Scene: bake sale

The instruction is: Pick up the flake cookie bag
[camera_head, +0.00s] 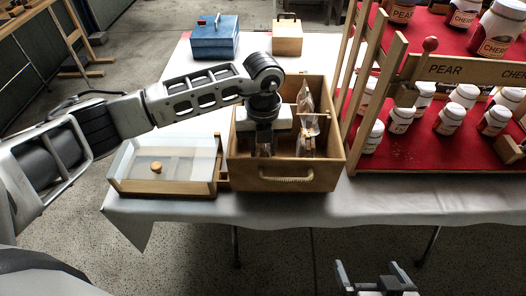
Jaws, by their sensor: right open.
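A wooden crate (323,177) with a rope handle stands at the front of the white-covered table. Clear bags stand in its right part: one further back (305,98) and one nearer the front with brown contents (307,143). I cannot tell which is the flake cookie bag. My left gripper (263,150) points down into the crate's left part, left of these bags. Its fingertips are dark and partly hidden, so its opening and anything between them are unclear. My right gripper (376,274) is open and empty, low in front of the table.
A clear-lidded wooden box (160,187) sits left of the crate. A blue box (214,44) and a small wooden box (287,37) stand at the back. A wooden rack (358,90) with red shelves (405,152) and several labelled jars stands close on the right.

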